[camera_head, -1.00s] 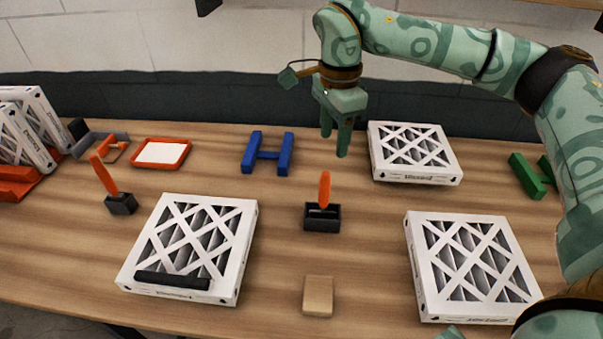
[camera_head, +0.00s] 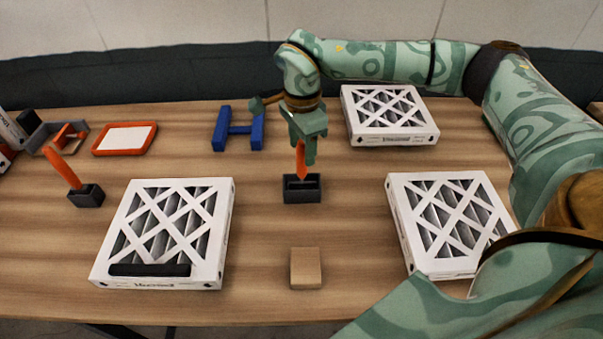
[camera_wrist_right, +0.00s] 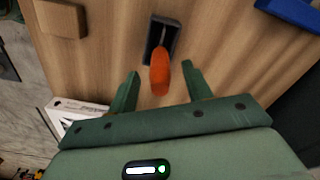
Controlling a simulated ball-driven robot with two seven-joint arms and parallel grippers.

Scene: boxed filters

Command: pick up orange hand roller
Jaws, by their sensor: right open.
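The orange hand roller (camera_head: 302,164) stands with its handle up in a small dark holder (camera_head: 303,195) at the middle of the table. My right gripper (camera_head: 304,148) is at the handle's upper part and hides some of it. In the right wrist view my right gripper (camera_wrist_right: 160,75) is open, with the orange handle (camera_wrist_right: 160,78) between its two fingers. Gaps show on both sides of the handle, so the fingers look apart from it. The roller's lower end is inside the holder (camera_wrist_right: 164,34). My left gripper is out of view.
A second orange handle (camera_head: 63,166) stands in another dark holder at the left. Boxed filters lie at left (camera_head: 125,225), right (camera_head: 402,225) and back right (camera_head: 352,115). A blue H-shaped piece (camera_head: 220,130), orange tray (camera_head: 98,145) and tan block (camera_head: 305,268) surround bare wood.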

